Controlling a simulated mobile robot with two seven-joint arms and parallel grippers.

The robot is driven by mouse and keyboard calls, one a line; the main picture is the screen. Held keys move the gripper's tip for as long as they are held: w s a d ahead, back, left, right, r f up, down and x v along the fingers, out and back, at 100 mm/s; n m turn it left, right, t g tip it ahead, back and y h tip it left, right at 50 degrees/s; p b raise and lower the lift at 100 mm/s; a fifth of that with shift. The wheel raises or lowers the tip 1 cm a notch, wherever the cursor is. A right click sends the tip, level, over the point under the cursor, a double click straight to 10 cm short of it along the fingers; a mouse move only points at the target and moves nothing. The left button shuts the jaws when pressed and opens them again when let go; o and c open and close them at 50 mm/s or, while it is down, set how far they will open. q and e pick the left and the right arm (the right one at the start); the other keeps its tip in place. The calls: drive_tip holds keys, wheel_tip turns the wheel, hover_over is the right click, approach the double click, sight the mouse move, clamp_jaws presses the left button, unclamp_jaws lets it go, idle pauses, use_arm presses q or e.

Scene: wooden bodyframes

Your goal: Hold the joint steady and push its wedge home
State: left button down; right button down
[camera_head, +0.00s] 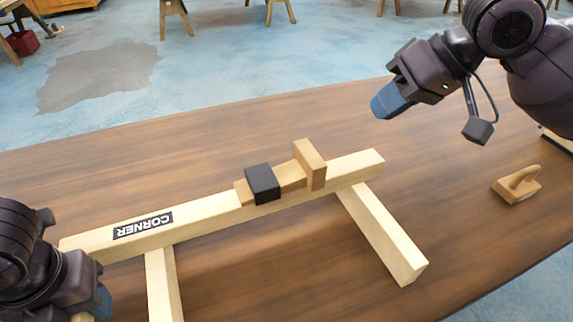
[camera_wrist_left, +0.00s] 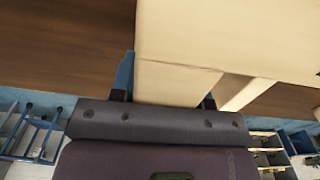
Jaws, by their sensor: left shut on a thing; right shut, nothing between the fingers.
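The pale wooden frame (camera_head: 210,211) lies on the table, its long beam carrying an upside-down CORNER label. A tan wedge-like strip (camera_head: 292,177) lies along the beam's top, with a black block (camera_head: 262,184) around or on its left part. An upright tan block (camera_head: 311,165) stands at the strip's right end. My left gripper (camera_head: 92,306) is shut on a frame member near the beam's left end; that pale wood (camera_wrist_left: 170,82) fills the jaws in the left wrist view. My right gripper (camera_head: 390,101) is shut and empty, above and right of the upright block.
A wooden tool with a handle (camera_head: 517,185) lies on the table (camera_head: 470,260) at the right. Two frame legs reach toward the front. Table behind the beam is clear. Sawhorses stand on the blue floor beyond.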

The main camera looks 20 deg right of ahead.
use_arm(q)
drive_tip(key=c, duration=0.5)
unclamp_jaws()
